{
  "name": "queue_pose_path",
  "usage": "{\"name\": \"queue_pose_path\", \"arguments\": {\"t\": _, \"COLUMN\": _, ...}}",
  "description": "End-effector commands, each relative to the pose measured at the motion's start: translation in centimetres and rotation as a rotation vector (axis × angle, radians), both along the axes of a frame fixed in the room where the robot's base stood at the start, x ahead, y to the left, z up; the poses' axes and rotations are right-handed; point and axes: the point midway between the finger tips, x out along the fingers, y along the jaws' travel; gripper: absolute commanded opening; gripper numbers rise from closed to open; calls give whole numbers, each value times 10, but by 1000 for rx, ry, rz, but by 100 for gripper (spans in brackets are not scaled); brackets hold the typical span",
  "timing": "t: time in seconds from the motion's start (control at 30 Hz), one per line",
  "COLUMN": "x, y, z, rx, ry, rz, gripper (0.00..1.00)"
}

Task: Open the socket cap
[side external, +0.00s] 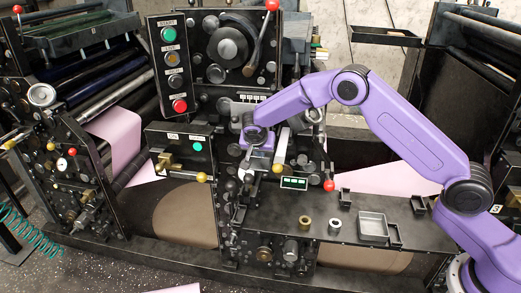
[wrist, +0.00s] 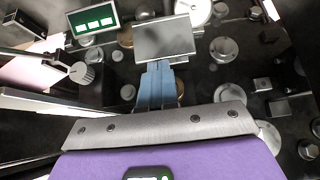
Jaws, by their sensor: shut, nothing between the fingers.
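In the wrist view a grey rectangular plate (wrist: 165,39), which looks like the socket cap, stands out from the dark machine panel. My gripper (wrist: 156,66) has its blue-grey fingers together and empty. Their tips are at the lower edge of the plate; whether they touch it I cannot tell. In the side view my gripper (side external: 249,168) is at the front of the central panel, under my purple hand. The cap cannot be made out clearly there, and any socket behind the plate is hidden.
A green display (wrist: 93,20) and a lever with a knob (wrist: 81,72) are near the plate. Several round knobs crowd the panel. In the side view a red-ball lever (side external: 328,185) is close by. A shelf below holds two rings (side external: 334,225) and a grey tray (side external: 373,226).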

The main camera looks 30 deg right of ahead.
Motion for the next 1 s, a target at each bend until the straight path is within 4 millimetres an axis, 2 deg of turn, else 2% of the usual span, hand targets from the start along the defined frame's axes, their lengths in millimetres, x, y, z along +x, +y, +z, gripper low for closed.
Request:
{"name": "queue_pose_path", "arguments": {"t": 0.13, "x": -2, "y": 2, "z": -5, "rx": -2, "ry": 2, "rz": 0, "gripper": 0}}
{"name": "queue_pose_path", "arguments": {"t": 0.33, "x": -9, "y": 9, "z": -24, "rx": -1, "ry": 3, "rz": -1, "gripper": 0}}
{"name": "queue_pose_path", "arguments": {"t": 0.67, "x": -9, "y": 9, "z": -26, "rx": 0, "ry": 0, "rz": -1, "gripper": 0}}
{"name": "queue_pose_path", "arguments": {"t": 0.87, "x": -9, "y": 10, "z": -16, "rx": 1, "ry": -2, "rz": -2, "gripper": 0}}
{"name": "queue_pose_path", "arguments": {"t": 1.0, "x": -10, "y": 12, "z": 6, "rx": 2, "ry": -5, "rz": -2, "gripper": 0}}
